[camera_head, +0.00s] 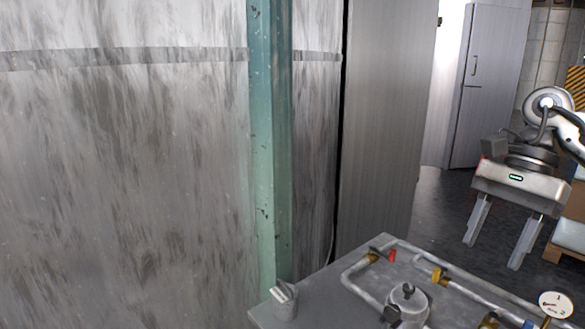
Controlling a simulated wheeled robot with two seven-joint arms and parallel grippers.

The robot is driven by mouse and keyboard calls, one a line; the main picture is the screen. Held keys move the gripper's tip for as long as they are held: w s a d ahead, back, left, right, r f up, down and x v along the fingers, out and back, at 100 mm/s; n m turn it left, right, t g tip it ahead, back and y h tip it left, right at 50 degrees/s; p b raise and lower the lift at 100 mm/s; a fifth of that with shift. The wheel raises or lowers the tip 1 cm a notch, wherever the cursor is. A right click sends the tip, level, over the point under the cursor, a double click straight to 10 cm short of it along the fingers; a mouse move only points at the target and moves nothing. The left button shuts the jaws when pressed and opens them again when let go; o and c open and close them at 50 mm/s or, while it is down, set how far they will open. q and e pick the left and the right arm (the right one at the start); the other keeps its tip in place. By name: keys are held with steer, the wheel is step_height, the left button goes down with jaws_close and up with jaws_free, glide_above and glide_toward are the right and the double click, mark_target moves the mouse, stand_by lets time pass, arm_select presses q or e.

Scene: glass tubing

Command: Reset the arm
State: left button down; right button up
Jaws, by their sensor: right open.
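My right gripper (504,238) shows at the right of the head view, at the end of my white and grey right arm. Its two fingers point down and stand apart, with nothing between them. It hangs in the air behind and above the right part of a grey bench, clear of the things on it. My left gripper is not in view.
The grey bench (262,316) at the bottom carries pipework (350,270) with coloured fittings, a round dial gauge (555,304) and a small grey cylinder (285,302). A teal post (268,150) and a stained grey wall stand at the left. A metal cabinet (385,130) stands behind the bench.

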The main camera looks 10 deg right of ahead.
steer(key=w+a+f+m+t+y+p, duration=0.15)
steer(key=a+m+t+y, duration=0.5)
steer(key=a+m, duration=0.65)
steer(key=w+a+f+m+t+y+p, duration=0.1)
steer(key=w+a+f+m+t+y, duration=0.15)
steer(key=a+m+y, duration=1.1)
steer(key=s+d+f+m+t+h+p, duration=0.15)
steer(key=f+m+t+h, duration=0.25)
steer(key=f+m+h, duration=0.6)
steer(key=s+f+m+t+h, duration=0.2)
steer(key=f+m+t+h, duration=0.2)
steer(key=f+m+h, duration=0.65)
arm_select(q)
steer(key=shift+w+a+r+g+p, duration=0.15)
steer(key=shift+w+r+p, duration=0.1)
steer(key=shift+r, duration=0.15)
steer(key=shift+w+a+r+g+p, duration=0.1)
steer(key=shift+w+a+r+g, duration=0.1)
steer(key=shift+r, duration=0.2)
arm_select(e)
steer(key=s+d+f+m+g, duration=0.1)
steer(key=s+f+m+g, duration=0.3)
steer(key=s+m, duration=0.4)
steer(key=shift+s+d, duration=0.2)
steer(key=shift+d, duration=0.2)
